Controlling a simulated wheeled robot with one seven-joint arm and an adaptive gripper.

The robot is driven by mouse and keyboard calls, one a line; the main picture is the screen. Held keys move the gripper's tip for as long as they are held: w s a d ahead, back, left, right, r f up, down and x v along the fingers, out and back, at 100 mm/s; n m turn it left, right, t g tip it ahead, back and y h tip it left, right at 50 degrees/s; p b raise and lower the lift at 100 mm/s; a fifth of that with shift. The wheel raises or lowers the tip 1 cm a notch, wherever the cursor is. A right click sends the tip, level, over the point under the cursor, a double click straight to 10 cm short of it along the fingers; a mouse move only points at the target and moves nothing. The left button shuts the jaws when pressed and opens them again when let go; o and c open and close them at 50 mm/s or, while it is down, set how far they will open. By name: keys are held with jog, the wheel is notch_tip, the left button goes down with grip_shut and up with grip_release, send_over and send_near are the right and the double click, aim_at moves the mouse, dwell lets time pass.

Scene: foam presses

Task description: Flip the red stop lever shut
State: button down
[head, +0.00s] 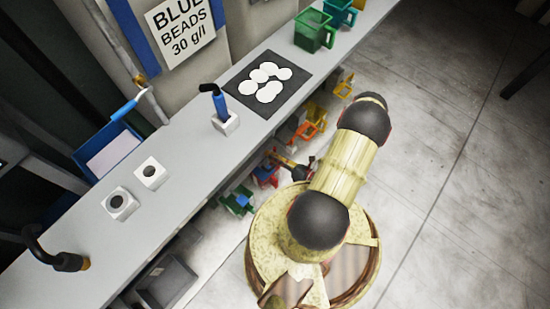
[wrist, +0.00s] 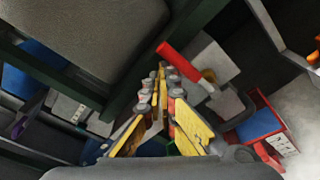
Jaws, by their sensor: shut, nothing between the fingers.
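A red lever handle (wrist: 180,65) shows in the wrist view just above and right of my fingertips, slanting down to the right toward a grey metal part. It looks close to the fingertips, but I cannot tell whether they touch. My gripper (wrist: 168,84) has yellow fingers brought together, with nothing held between them. In the head view my gripper (head: 280,159) is small and low beside the bench's front edge, near the coloured bins under it. I cannot make out the red lever in the head view.
The grey bench (head: 185,165) bears a black mat (head: 243,78) with white discs, a blue-handled tool (head: 219,103) in a white block, and green cups (head: 313,32). Coloured bins sit under its edge; a red bin (wrist: 262,125) is right in the wrist view. Concrete floor on the right is clear.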

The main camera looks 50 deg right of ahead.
jog(key=shift+d+r, duration=0.1)
jog(key=shift+d, duration=0.1)
jog(key=f+v, duration=0.1)
jog(key=v, duration=1.1)
jog(key=shift+a+r, duration=0.15)
jog(key=shift+r, duration=0.2)
